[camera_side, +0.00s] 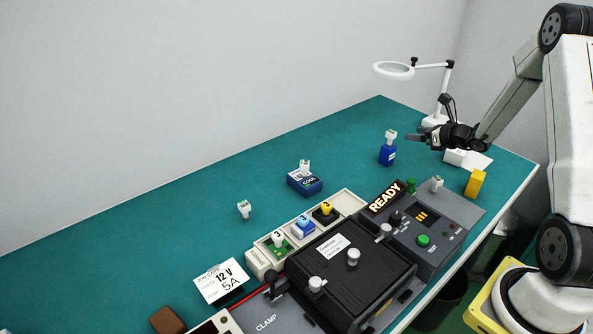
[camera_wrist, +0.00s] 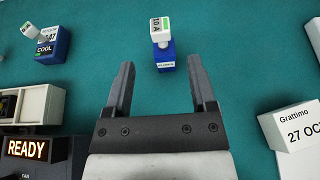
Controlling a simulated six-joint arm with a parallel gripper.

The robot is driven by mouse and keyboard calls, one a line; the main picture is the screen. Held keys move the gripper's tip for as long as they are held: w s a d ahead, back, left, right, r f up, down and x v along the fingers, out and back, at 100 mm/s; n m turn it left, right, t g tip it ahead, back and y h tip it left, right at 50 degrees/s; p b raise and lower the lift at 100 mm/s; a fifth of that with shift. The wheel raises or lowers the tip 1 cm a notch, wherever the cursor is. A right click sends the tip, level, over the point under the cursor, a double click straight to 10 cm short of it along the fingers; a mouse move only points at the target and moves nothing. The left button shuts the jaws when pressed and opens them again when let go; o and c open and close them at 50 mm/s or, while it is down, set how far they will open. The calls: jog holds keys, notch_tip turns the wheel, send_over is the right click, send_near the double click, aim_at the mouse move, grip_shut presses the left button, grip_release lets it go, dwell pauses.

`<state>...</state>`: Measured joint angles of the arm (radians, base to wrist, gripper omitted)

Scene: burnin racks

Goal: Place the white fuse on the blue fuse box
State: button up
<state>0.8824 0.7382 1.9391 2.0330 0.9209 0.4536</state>
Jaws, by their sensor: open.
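A white fuse with a green marking (camera_side: 390,135) stands on a small upright blue block (camera_side: 387,156) at the right of the table. In the wrist view this fuse (camera_wrist: 160,30) and its blue block (camera_wrist: 166,62) are ahead of my gripper, centred between the fingers. A wider blue box marked COOL (camera_side: 305,184) has another white fuse (camera_side: 305,166) on top; the box also shows in the wrist view (camera_wrist: 50,46). A third white fuse (camera_side: 244,208) stands on the mat. My gripper (camera_side: 424,137) is open and empty, right of the upright block.
A light strip of numbered slots (camera_side: 349,201), a black clamp unit (camera_side: 345,280) and a READY panel (camera_side: 440,217) fill the front. A yellow block (camera_side: 475,183) and white box (camera_side: 454,157) lie at right. A magnifier lamp (camera_side: 394,70) stands behind. The mat around the blue boxes is clear.

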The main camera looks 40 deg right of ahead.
jog(key=shift+s+r, duration=0.15)
jog(key=shift+s, duration=0.15)
dwell(0.4)
jog(key=s+a+n+g+y, duration=0.1)
jog(key=s+a+n+g, duration=0.1)
jog(key=a+n, duration=0.5)
jog(key=s+a+n+g+y, duration=0.1)
jog(key=s+a+n+g, duration=0.2)
jog(key=a, duration=0.8)
jog(key=s+a+n+g+y, duration=0.2)
jog(key=a+n+g, duration=0.3)
jog(key=a+n, duration=0.4)
jog(key=shift+s+n+g, duration=0.2)
jog(key=shift+s+n, duration=0.05)
jog(key=shift+n, duration=0.4)
jog(key=shift+s+n+g, duration=0.2)
jog(key=shift+s+n, duration=0.05)
jog(key=shift+n, duration=0.4)
jog(key=s+a+n+h, duration=0.1)
jog(key=s+n, duration=0.1)
jog(key=n, duration=0.2)
jog(key=s+a+r+n+h, duration=0.1)
jog(key=s+a+n, duration=0.1)
jog(key=n, duration=0.3)
jog(key=s+a+n+h, duration=0.2)
jog(key=n, duration=0.3)
jog(key=shift+r, duration=0.4)
